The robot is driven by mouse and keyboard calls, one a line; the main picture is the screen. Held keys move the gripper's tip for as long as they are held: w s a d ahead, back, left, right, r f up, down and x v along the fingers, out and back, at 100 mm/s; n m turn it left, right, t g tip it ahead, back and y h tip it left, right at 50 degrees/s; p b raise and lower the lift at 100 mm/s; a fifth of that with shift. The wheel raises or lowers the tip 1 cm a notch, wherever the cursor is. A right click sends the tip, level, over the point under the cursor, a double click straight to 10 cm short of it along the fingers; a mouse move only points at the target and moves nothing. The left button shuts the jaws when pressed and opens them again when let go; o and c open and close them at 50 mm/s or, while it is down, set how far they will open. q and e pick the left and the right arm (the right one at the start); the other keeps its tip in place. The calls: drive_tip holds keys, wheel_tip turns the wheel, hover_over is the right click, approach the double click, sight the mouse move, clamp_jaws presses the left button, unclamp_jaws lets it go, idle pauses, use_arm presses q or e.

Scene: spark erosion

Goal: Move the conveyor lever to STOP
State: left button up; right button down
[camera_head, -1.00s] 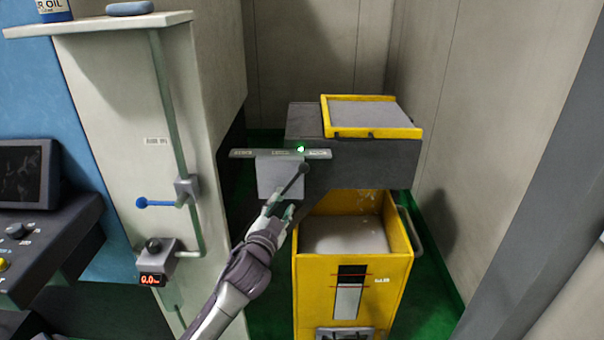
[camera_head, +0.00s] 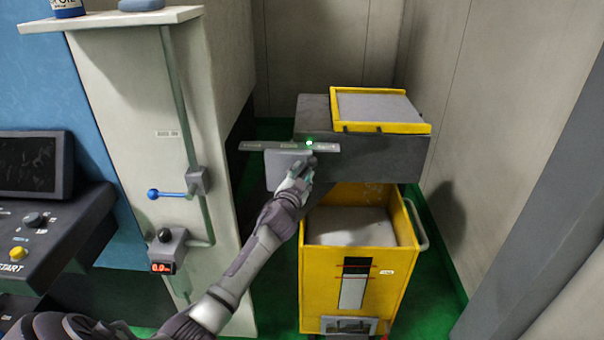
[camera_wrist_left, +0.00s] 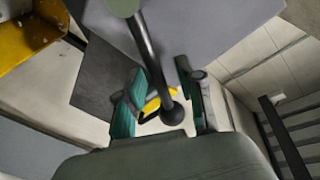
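The conveyor lever is a dark rod with a round black knob (camera_wrist_left: 172,113). It is mounted on a grey box (camera_head: 284,171) below a label plate (camera_head: 262,146) with a green light (camera_head: 309,142). The plate's lettering is too small to read. In the head view my left gripper (camera_head: 303,172) is at the lever and hides most of it. In the left wrist view the teal-padded fingers (camera_wrist_left: 163,105) are apart, with the knob between them. The knob is closer to the right-hand finger, with a gap on the other side. My right gripper is not visible.
A yellow bin (camera_head: 320,262) stands below the dark conveyor housing (camera_head: 385,152), which has a yellow-framed top (camera_head: 382,127). At left are a pale cabinet with a blue-handled valve (camera_head: 170,194) and a control console (camera_head: 45,232). Green floor (camera_head: 272,300) shows beside the bin.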

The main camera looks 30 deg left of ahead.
use_arm(q)
clamp_jaws()
idle(0.5)
drive_tip(key=n, duration=0.1)
drive_tip(key=a+n+b, duration=0.1)
drive_tip(key=b, duration=0.1)
drive_tip(key=shift+s+a+r+n, duration=0.15)
drive_tip(key=shift+s+r+n, duration=0.1)
drive_tip(key=shift+s+n, duration=0.15)
drive_tip(key=shift+s+a+r+n+t+y+b, duration=0.15)
drive_tip(key=shift+s+a+n+t+y+b, duration=0.15)
drive_tip(key=shift+n, duration=0.45)
drive_tip(key=shift+s+a+r+n+t+y+b, duration=0.15)
drive_tip(key=shift+a+n+b, duration=0.3)
drive_tip(key=shift+n, duration=0.25)
drive_tip(key=shift+s+a+r+n+t+y+b, duration=0.15)
drive_tip(key=shift+s+a+n+b, duration=0.15)
drive_tip(key=shift+n, duration=0.45)
unclamp_jaws()
